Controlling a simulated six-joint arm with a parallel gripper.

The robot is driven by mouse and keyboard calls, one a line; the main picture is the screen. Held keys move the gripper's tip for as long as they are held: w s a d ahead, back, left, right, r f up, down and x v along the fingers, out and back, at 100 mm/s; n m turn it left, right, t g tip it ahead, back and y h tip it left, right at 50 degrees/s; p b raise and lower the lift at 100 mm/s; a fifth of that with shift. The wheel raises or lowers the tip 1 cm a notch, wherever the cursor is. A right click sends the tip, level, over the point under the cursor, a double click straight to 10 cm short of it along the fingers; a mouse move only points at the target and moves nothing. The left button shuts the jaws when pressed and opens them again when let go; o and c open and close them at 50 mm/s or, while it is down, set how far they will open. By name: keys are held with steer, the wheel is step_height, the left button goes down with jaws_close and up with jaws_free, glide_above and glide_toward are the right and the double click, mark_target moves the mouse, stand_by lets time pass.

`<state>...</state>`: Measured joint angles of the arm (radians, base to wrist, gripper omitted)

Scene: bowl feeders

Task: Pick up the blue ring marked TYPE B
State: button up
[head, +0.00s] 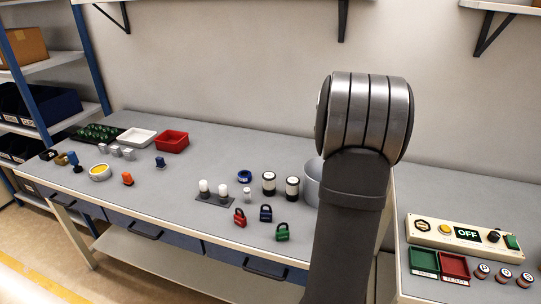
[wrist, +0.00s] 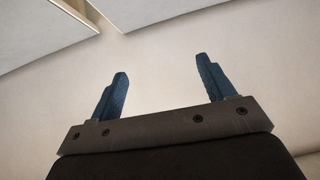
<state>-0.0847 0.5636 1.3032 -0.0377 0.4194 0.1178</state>
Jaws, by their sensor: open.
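A blue ring (head: 244,176) lies on the grey workbench near its middle, behind the white-topped pegs. Its marking is too small to read in the head view. My gripper (wrist: 158,85) shows in the wrist view with its two blue fingers wide apart and nothing between them. Beyond the fingers I see only pale wall and a shelf or panel, not the ring. In the head view my arm stands upright right of the ring, and my gripper is not visible there.
Two dark-and-white cylinders (head: 269,184) stand just right of the ring. A grey pot (head: 312,185) is partly hidden by my arm.

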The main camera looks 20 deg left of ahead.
steer(key=w+a+f+m+g, duration=0.1)
steer(key=a+f+m+g, duration=0.25)
steer(key=a, duration=1.55)
steer(key=s+a+f+m+g+h, duration=0.1)
steer(key=s+a+f+m+h, duration=0.3)
steer(key=a, duration=0.6)
steer(key=s+a+m+g, duration=0.1)
steer(key=s+a+g, duration=0.1)
steer(key=s+a, duration=0.65)
glide_above(244, 174)
steer(key=s+a, duration=0.2)
steer(key=f, duration=1)
steer(key=shift+s+a+f, duration=0.1)
steer(key=shift+a+f, duration=0.1)
steer(key=shift+f, duration=0.15)
steer(key=shift+d+x, duration=0.15)
steer(key=shift+x, duration=1.25)
steer(key=shift+d+x, duration=0.15)
steer(key=shift+x, duration=1.25)
steer(key=shift+r, duration=0.15)
steer(key=c, duration=1.1)
steer(key=shift+r, duration=0.1)
